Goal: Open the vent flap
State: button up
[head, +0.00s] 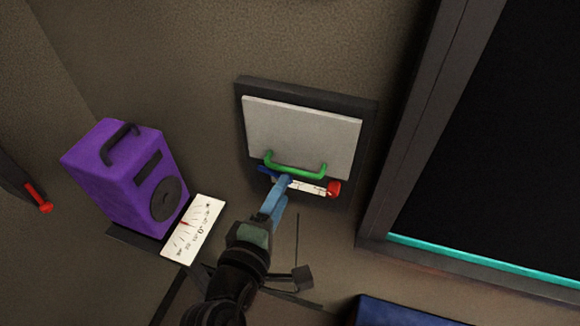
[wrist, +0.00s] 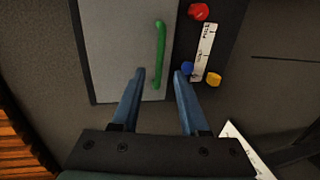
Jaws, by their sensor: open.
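The vent flap (head: 303,130) is a light grey panel in a dark frame on the wall. It also shows in the wrist view (wrist: 125,45). A green bar handle (head: 295,172) sits along its lower edge in the head view. In the wrist view the handle (wrist: 160,50) runs upright near the flap's right edge. My gripper (head: 283,182) has blue fingers and is at the handle. In the wrist view my gripper (wrist: 160,74) is open, with one finger on each side of the handle's near end. I cannot tell whether either finger touches it.
Beside the handle are a white label strip (wrist: 204,52), a red knob (wrist: 199,11), a blue knob (wrist: 187,68) and a yellow knob (wrist: 214,79). A purple box (head: 125,170) and a white dial card (head: 193,228) stand left. A large dark panel (head: 500,130) is right.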

aim_at(295, 148)
jog(key=p+x, duration=0.1)
jog(key=x, duration=0.5)
jog(key=shift+w, duration=0.25)
grip_shut()
dwell(1.2)
